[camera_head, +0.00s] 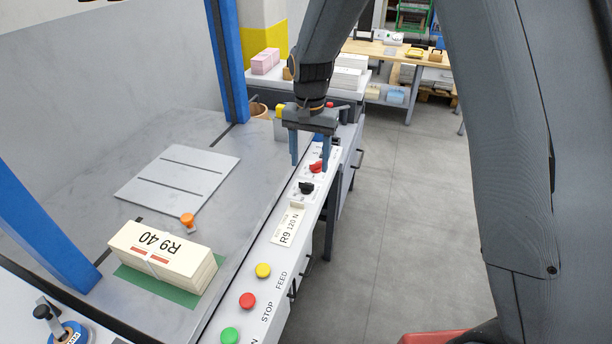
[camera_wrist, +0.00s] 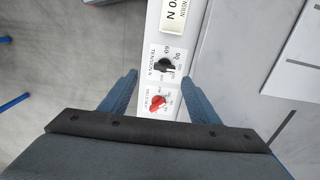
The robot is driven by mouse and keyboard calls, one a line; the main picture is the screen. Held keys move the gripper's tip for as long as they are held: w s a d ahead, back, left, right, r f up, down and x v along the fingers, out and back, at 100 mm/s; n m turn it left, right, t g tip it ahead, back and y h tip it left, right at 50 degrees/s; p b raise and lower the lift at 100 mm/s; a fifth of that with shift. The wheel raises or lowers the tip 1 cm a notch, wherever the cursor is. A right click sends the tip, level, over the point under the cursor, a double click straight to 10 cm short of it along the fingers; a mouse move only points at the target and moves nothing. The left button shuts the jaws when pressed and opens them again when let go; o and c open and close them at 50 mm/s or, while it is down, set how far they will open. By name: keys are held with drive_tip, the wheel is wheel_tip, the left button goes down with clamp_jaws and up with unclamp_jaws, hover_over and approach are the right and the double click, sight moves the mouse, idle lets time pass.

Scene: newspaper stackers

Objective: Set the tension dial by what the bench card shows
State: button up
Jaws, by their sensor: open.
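The bench card (camera_head: 288,226) stands on the white control rail and reads "R9 120 N"; part of it shows in the wrist view (camera_wrist: 181,14). The tension dial (camera_head: 306,187) is a black knob on a white scale plate marked "TENSION N"; in the wrist view the black knob (camera_wrist: 164,66) shows with 60 and 90 readable beside it. Its exact setting is too small to tell. My gripper (camera_head: 310,168) is open and empty above the rail, fingers pointing down. In the wrist view its fingertips (camera_wrist: 159,79) lie either side of the rail, near both dials.
A red knob (camera_head: 316,167) with its own scale sits close behind the black dial. Yellow (camera_head: 263,270), red (camera_head: 248,300) and green (camera_head: 230,335) buttons lie nearer me on the rail. A strapped bundle marked "R9 40" (camera_head: 164,255) rests on the bench. Floor at right is clear.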

sight(306, 183)
drive_tip(key=shift+w+a+f, duration=0.2)
drive_tip(key=shift+a, duration=0.15)
drive_tip(key=shift+a+f, duration=0.1)
drive_tip(key=shift+f, duration=0.2)
drive_tip(key=shift+f+p, duration=1)
drive_tip(key=shift+f, duration=2.45)
drive_tip(key=c, duration=1.1)
drive_tip(key=shift+o, duration=0.2)
